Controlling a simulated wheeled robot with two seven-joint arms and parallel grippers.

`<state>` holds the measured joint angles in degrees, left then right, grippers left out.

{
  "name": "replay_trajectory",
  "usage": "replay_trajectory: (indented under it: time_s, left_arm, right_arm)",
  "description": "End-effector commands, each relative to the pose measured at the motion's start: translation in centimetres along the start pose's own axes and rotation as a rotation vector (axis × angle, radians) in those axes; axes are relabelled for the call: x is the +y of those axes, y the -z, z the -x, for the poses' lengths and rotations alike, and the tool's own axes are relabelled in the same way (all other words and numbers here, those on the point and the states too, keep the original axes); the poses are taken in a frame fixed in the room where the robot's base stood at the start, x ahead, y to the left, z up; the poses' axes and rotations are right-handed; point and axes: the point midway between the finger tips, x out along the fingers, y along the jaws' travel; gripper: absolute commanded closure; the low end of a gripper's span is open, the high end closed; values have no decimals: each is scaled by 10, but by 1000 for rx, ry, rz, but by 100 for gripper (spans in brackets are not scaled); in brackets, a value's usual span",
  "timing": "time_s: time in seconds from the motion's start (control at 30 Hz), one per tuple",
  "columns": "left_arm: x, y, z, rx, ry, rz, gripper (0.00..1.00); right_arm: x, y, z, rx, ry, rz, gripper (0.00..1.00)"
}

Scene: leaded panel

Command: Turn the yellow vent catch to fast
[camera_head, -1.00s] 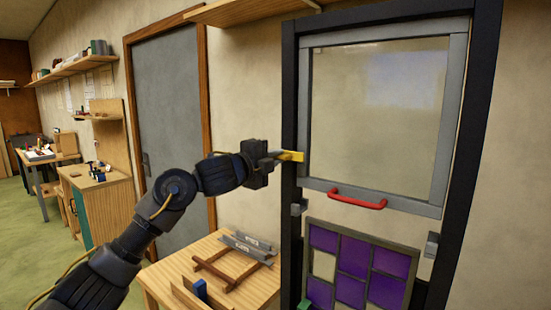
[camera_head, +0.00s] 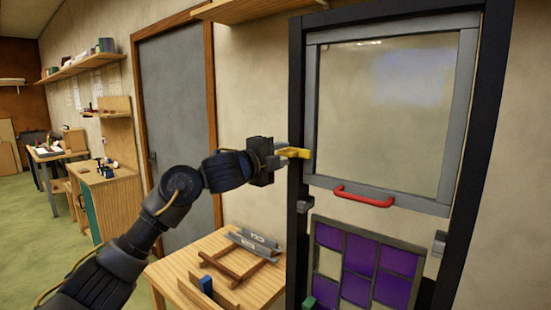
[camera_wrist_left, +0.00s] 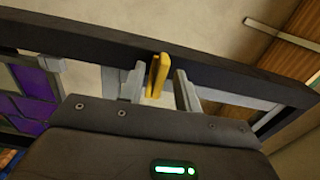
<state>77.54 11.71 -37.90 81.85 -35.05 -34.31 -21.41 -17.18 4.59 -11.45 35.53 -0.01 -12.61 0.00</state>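The yellow vent catch (camera_head: 297,153) is on the dark left upright of the window frame (camera_head: 297,95), beside the grey sash (camera_head: 311,120). It points roughly sideways in the head view. My left gripper (camera_head: 281,155) is at the catch, coming from the left. In the left wrist view the catch (camera_wrist_left: 158,76) stands between the two grey fingers of the gripper (camera_wrist_left: 160,82), with a narrow gap showing on each side. The fingers are open around it; contact cannot be made out. My right gripper is not in view.
A red handle (camera_head: 362,197) is on the sash's lower rail. A purple leaded panel (camera_head: 360,262) stands below the sash. A wooden table (camera_head: 185,262) with metal bars and wooden strips is at lower left. A shelf (camera_head: 245,10) hangs above my left gripper.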

Motion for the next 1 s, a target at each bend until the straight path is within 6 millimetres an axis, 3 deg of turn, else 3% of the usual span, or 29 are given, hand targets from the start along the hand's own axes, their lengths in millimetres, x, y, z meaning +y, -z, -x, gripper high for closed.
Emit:
replay_trajectory:
  time_s: [0.53,0.7,1.0]
  left_arm:
    - [2,0,92,-1,2,-3,67]
    - [1,0,105,-1,1,-1,67]
    - [0,1,106,-1,0,-1,67]
  right_arm:
    - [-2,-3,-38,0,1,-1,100]
    - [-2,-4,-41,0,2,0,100]
    - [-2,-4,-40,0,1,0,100]
